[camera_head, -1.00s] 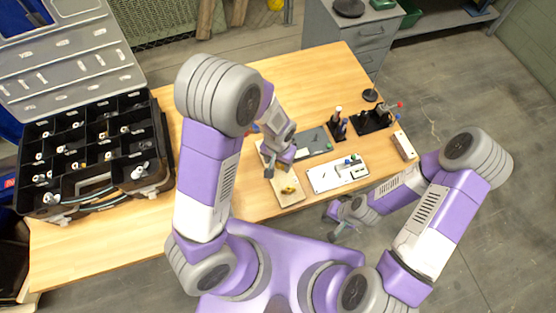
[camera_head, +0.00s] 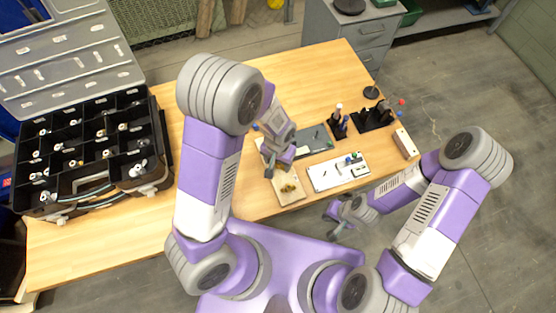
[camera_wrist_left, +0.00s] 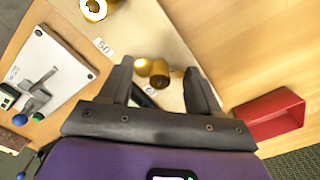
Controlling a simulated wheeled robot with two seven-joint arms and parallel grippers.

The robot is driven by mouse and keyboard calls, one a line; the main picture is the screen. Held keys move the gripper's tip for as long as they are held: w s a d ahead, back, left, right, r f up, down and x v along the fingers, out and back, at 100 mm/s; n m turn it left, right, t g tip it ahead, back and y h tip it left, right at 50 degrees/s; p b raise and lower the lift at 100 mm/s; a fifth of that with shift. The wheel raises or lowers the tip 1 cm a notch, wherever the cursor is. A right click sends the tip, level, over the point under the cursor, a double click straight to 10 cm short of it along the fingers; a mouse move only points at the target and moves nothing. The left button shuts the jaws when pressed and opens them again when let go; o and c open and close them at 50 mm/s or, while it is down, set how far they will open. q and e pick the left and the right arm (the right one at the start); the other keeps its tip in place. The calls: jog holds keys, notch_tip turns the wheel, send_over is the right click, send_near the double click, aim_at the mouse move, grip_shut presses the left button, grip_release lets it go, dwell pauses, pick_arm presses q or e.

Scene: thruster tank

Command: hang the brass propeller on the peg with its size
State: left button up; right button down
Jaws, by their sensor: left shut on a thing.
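My left gripper (camera_wrist_left: 158,68) is shut on the brass propeller (camera_wrist_left: 160,74), whose rounded gold parts show between the fingers in the left wrist view. Fingers and glare hide much of its shape. It is over a pale wooden board (camera_wrist_left: 168,28); I cannot tell whether it touches a peg. In the head view the left gripper (camera_head: 270,170) is by the board (camera_head: 293,199). My right gripper (camera_head: 336,222) hangs off the table's front edge, its jaws unclear.
A white plate (camera_head: 322,182) with small parts lies right of the board. A grey mat (camera_head: 313,138) and black holders (camera_head: 372,120) stand behind. An open black case (camera_head: 88,160) fills the left side. A red bin (camera_wrist_left: 268,116) is right in the wrist view. The back of the table (camera_head: 290,80) is clear.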

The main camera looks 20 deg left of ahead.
pick_arm(q)
jog(key=shift+f, duration=0.4)
dwell(0.4)
jog(key=o, duration=1.1)
jog(key=shift+o, duration=0.2)
notch_tip(320, 180, up, 8)
jog(key=shift+f+p, duration=0.1)
jog(key=shift+p, duration=0.9)
notch_tip(320, 180, up, 4)
jog(key=p, duration=0.3)
jog(key=shift+f, duration=0.1)
